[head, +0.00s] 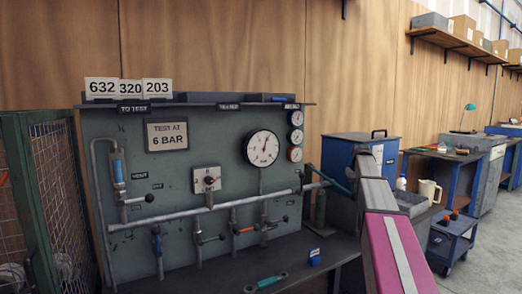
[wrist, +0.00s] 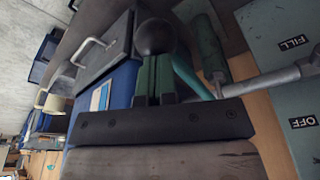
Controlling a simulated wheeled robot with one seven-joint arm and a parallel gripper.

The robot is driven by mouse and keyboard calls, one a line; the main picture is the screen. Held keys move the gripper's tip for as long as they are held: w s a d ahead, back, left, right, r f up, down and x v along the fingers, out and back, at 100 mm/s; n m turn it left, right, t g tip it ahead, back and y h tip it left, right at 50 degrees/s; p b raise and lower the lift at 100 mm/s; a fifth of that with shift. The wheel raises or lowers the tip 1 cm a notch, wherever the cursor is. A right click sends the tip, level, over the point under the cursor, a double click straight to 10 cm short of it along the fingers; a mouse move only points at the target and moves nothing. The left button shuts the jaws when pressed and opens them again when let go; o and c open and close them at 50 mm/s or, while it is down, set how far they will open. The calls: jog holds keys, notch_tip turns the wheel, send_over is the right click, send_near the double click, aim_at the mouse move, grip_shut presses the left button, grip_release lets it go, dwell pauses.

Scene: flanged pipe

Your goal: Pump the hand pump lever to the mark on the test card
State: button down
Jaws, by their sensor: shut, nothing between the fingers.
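The hand pump stands at the right end of the test panel. Its green cylinder (head: 320,207) shows beside my arm, and it also shows in the wrist view (wrist: 207,48). A teal lever rod (head: 330,182) slants beside it; the rod shows in the wrist view too (wrist: 192,78). My gripper (wrist: 155,72) is shut with green fingers and holds nothing. A dark round knob (wrist: 155,37) appears just past the fingertips; I cannot tell whether they touch. The test card (head: 167,135) reads "TEST AT 6 BAR". The large gauge (head: 262,148) has its needle pointing up and slightly right.
A pipe with several small valves crosses the green panel (head: 100,150). A teal wrench (head: 265,283) and a blue block (head: 314,257) lie on the dark bench. A blue cabinet (head: 345,152) stands right of the panel, and a mesh cage (head: 55,180) stands left.

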jog(key=shift+s+x, duration=0.25)
jog(key=shift+x, duration=0.95)
jog(key=w+v, duration=0.2)
jog(key=v, duration=0.7)
jog(key=w+v, duration=0.2)
jog(key=v, duration=0.7)
jog(key=shift+s+r, duration=0.2)
jog(key=shift+r, duration=0.5)
jog(key=shift+a+f, duration=0.1)
jog(key=shift+a, duration=0.05)
dwell(1.2)
dwell(0.5)
